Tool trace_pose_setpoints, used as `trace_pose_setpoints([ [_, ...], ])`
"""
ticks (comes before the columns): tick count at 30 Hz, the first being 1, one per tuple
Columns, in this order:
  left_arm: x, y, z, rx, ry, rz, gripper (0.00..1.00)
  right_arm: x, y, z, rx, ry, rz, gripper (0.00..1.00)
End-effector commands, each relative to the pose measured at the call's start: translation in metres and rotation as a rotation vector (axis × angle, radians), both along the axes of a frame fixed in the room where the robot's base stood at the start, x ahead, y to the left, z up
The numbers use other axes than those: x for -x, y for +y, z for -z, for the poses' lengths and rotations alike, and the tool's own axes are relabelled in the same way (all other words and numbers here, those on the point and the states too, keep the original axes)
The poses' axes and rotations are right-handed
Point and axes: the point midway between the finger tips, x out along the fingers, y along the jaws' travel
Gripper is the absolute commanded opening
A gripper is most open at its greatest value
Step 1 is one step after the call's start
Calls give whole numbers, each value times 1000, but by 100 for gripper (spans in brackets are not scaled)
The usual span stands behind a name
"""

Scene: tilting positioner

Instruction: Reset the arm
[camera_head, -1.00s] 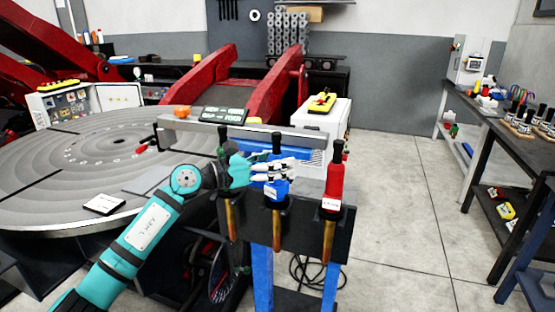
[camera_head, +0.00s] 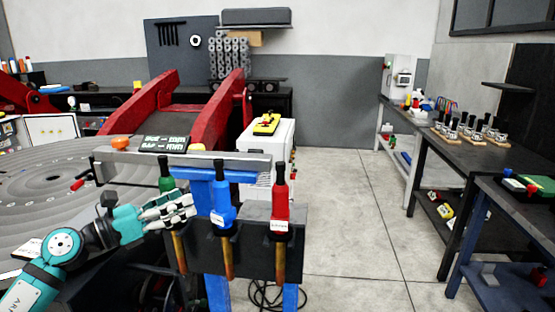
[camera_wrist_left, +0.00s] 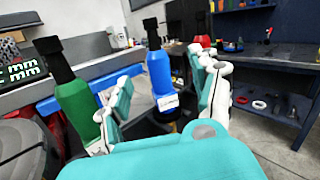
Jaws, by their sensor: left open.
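My left gripper (camera_head: 178,210) is open and empty in the head view, in front of the tool rack (camera_head: 252,255) near the green tool. The green-bodied tool (camera_head: 166,176) is partly hidden behind it. The blue tool (camera_head: 222,208) stands just to its right and the red tool (camera_head: 280,210) farther right, all upright in the rack. In the left wrist view the spread fingers (camera_wrist_left: 158,98) show the blue tool (camera_wrist_left: 159,72) between them, with the green tool (camera_wrist_left: 77,108) outside at left. Contact with either tool cannot be told. My right gripper is out of view.
The round grey turntable (camera_head: 40,185) lies at left, with red positioner arms (camera_head: 215,115) behind. A white cabinet bearing a yellow control pendant (camera_head: 267,124) stands behind the rack. Dark workbenches (camera_head: 470,150) line the right side. The floor (camera_head: 355,215) between is clear, apart from cables by the rack.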

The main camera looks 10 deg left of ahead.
Motion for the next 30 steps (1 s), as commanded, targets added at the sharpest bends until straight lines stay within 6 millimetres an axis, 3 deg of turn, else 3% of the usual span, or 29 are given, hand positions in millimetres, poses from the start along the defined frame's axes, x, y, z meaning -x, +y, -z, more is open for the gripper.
trace_pose_setpoints([
  [4,10,-19,14,481,118,-61,63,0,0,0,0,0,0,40],
  [8,23,-3,53,1036,319,-217,63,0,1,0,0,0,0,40],
  [11,44,14,112,1443,510,-397,63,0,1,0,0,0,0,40],
  [15,95,21,205,1887,763,-702,63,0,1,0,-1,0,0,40],
  [18,142,12,261,2109,916,-931,63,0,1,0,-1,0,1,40],
  [21,185,-2,298,2252,1032,-1131,63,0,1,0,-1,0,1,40],
  [24,221,-15,322,2336,1114,-1293,63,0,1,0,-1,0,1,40],
  [29,270,-36,343,2416,1216,-1514,63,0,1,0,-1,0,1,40],
  [30,281,-41,347,-2427,-1235,1564,63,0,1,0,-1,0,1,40],
])
